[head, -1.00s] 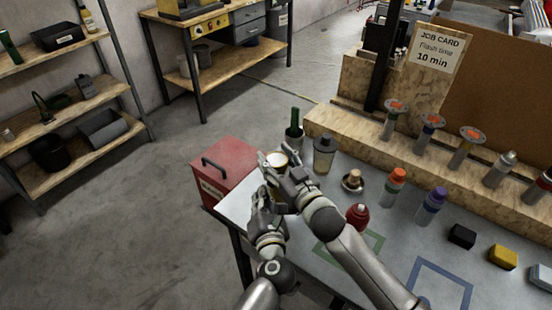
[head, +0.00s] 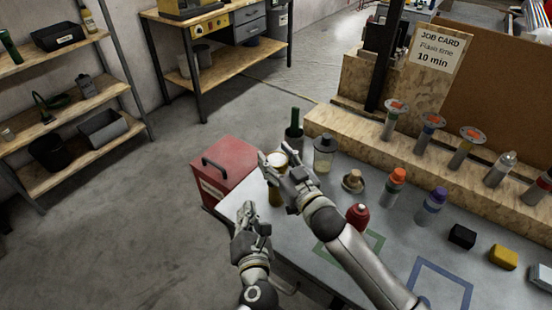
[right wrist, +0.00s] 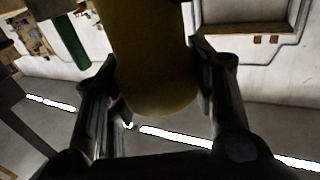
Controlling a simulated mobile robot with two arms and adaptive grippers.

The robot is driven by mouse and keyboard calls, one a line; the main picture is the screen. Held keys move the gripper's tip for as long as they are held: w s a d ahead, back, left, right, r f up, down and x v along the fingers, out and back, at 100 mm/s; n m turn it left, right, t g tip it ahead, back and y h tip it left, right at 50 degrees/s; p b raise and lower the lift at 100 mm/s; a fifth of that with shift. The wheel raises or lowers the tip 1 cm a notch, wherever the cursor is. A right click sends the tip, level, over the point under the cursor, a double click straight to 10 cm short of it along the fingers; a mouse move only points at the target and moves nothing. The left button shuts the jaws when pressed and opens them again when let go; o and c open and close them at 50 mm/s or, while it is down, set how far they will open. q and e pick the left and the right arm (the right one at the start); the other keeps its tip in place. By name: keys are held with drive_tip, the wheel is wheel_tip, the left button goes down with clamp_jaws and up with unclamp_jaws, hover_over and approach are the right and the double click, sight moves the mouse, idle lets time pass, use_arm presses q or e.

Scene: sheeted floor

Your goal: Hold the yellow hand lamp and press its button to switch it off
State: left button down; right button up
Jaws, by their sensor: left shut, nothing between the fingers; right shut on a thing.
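The yellow hand lamp (head: 275,197) is upright above the table's left end, partly hidden by my right gripper. Its pale round top shows above the fingers; I cannot tell whether it is lit, and its button is not visible. My right gripper (head: 268,170) is shut on the lamp. In the right wrist view the lamp's yellow body (right wrist: 155,65) is between the two fingers (right wrist: 160,95). My left gripper (head: 246,210) is shut and empty, below and left of the lamp, apart from it, by the table's left edge.
A red toolbox (head: 228,168) stands left of the lamp. A green bottle (head: 294,130) and a grey-capped bottle (head: 324,153) stand behind it. A red rounded object (head: 357,216) and several bottles and blocks stand to the right. Bare floor lies left of the table.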

drive_tip(key=o, duration=1.2)
drive_tip(key=shift+s+f, duration=0.1)
